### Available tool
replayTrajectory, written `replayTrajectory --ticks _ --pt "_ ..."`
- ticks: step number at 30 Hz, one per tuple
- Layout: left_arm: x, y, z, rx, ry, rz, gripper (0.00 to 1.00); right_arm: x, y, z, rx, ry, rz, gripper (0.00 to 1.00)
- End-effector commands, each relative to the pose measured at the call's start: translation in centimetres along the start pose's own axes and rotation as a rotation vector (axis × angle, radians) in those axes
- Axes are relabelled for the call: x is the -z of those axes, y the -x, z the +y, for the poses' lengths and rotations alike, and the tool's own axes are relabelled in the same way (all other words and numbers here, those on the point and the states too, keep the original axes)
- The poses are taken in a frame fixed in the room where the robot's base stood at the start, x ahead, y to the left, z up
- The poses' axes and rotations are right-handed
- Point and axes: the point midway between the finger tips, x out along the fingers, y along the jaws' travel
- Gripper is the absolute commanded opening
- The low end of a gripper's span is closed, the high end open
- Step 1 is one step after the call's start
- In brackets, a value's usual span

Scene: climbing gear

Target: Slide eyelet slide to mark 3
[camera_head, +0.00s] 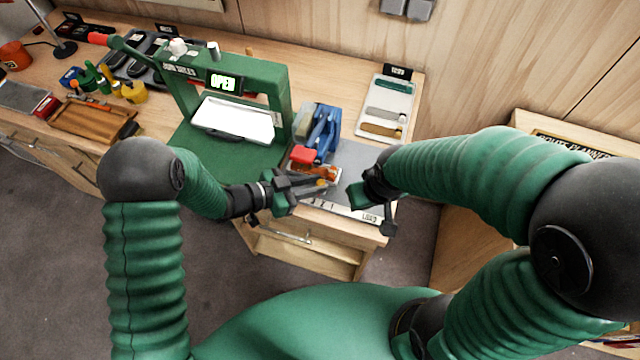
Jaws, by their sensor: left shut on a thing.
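A blue tool (324,132) with a red block (303,154) at its front stands on the bench. An orange piece (328,173), which looks like the eyelet slide, lies in front of it. My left gripper (322,184) is at this piece, shut on a small orange-yellow part of it; the fingers hide some of the contact. A light scale strip (322,206) with small marks runs along the bench's front edge; I cannot read its numbers. My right gripper (371,208) is open and empty, to the right of the left one, over the grey plate (350,160).
A green press frame (273,90) with a display reading OPEN stands left of the blue tool, with a white panel (233,118). A white tray (385,107) of strips lies behind right. Tools and a wooden tray (92,120) fill the left bench.

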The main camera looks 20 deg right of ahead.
Motion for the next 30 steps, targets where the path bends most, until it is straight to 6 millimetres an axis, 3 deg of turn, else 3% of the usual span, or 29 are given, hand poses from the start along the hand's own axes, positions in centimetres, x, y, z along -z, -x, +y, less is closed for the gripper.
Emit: replayTrajectory --ticks 2,9,10,14,30 --pt "0.16 0.61 -1.02 0.011 -0.003 0.005 0.00 0.06 0.26 0.00 0.000 0.000 0.000 0.00" --pt "0.09 0.65 -1.14 0.012 -0.004 0.005 0.00 0.04 0.18 0.00 0.000 0.000 0.000 0.00" --pt "0.09 0.66 -1.15 0.013 -0.004 0.005 0.25 0.04 0.18 0.00 0.000 0.000 0.000 0.00" --pt "0.04 0.64 -1.06 0.010 -0.003 0.004 0.42 0.04 0.18 0.00 0.000 0.000 0.000 0.00" --pt "-0.11 0.63 -0.68 0.004 -0.002 0.001 0.42 0.04 0.17 0.00 0.000 0.000 0.000 0.00"
